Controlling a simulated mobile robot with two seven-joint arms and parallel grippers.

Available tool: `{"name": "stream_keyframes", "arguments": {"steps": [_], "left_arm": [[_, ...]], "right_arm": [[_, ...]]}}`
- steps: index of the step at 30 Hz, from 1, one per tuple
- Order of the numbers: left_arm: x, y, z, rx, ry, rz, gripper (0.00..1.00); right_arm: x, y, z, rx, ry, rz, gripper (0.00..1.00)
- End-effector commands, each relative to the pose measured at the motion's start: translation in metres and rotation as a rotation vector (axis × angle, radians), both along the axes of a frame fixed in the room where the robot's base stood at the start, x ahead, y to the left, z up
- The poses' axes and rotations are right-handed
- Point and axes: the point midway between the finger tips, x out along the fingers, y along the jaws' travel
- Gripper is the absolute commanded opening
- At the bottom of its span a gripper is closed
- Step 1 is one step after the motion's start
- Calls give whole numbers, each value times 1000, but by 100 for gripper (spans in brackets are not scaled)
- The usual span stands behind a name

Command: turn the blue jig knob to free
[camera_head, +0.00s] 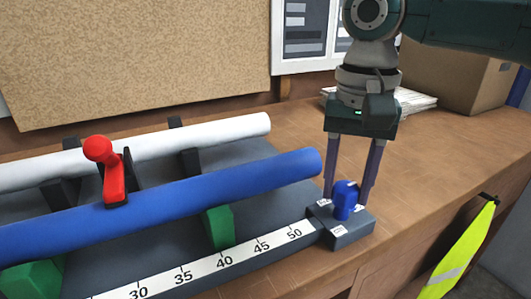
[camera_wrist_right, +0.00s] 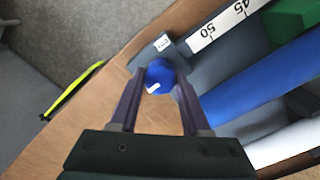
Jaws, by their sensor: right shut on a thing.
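The blue jig knob (camera_head: 346,201) stands on a small dark block (camera_head: 341,234) with white labels, at the right end of the jig (camera_head: 302,215). A white mark shows on the knob, and the knob also shows in the right wrist view (camera_wrist_right: 158,76). My right gripper (camera_head: 351,199) points down from above and is shut on the knob, with one finger on each side of it. It shows in the right wrist view too (camera_wrist_right: 157,88). The label wording is too small to read surely. My left gripper is not in view.
A blue tube (camera_head: 170,205) and a white tube (camera_head: 220,133) lie along the jig beside a numbered scale (camera_head: 225,260). Papers (camera_head: 415,101) and a cardboard box (camera_head: 460,75) are behind; a yellow vest (camera_head: 460,250) hangs at the front edge.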

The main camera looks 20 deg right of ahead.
Motion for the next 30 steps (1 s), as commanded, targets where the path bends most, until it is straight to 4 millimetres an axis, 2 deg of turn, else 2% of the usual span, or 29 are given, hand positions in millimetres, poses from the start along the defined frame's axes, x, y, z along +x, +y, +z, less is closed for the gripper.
{"name": "stream_keyframes", "arguments": {"steps": [8, 15, 30], "left_arm": [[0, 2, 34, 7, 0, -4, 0], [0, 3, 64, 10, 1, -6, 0], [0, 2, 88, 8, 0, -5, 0]], "right_arm": [[-1, 1, 7, 2, 6, 117, 0], [-2, 1, 5, 3, 7, 319, 0], [-1, 0, 2, 2, 4, 795, 0]]}}
